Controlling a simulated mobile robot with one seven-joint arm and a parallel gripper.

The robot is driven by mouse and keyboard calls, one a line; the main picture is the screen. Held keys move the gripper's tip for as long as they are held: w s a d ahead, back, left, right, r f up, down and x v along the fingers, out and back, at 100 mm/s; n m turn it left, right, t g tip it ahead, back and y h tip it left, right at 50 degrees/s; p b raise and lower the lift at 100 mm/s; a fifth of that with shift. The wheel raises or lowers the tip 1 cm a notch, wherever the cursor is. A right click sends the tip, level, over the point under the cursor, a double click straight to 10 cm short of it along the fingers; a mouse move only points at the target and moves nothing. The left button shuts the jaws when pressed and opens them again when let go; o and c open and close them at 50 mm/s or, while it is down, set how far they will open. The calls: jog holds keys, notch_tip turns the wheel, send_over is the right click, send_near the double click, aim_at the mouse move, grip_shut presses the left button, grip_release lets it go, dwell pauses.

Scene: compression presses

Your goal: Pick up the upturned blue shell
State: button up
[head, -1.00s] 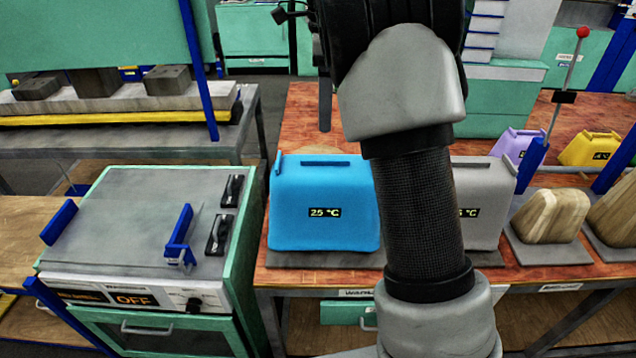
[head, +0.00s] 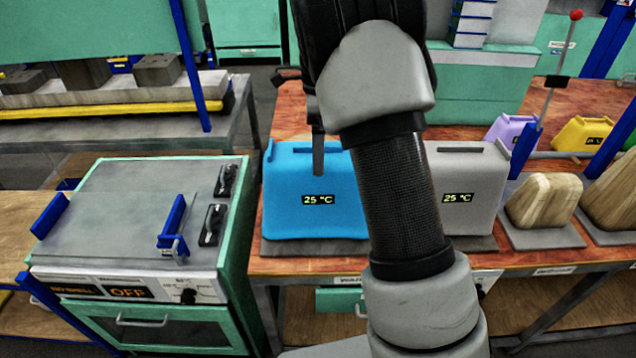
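The blue shell (head: 285,205) stands on a dark grey base plate (head: 285,246) on the wooden-topped bench. It is a rounded block with a "25 °C" label on its front and a dark bar along its top. My arm hides its right side. My gripper (head: 318,174) hangs from behind my arm, and a grey finger reaches down in front of the shell's top edge in the picture. I cannot tell whether it touches the shell. Only one finger shows clearly, so its opening is unclear.
A grey shell (head: 475,185), also labelled 25 °C, stands to the right, partly behind my arm. Wooden forms (head: 543,200) lie further right. Purple (head: 505,132) and yellow (head: 580,135) shells are behind. A green oven (head: 150,215) reading OFF stands left.

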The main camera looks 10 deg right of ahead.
notch_tip(320, 180, down, 2)
jog(key=shift+f, duration=0.1)
jog(key=c, duration=1.3)
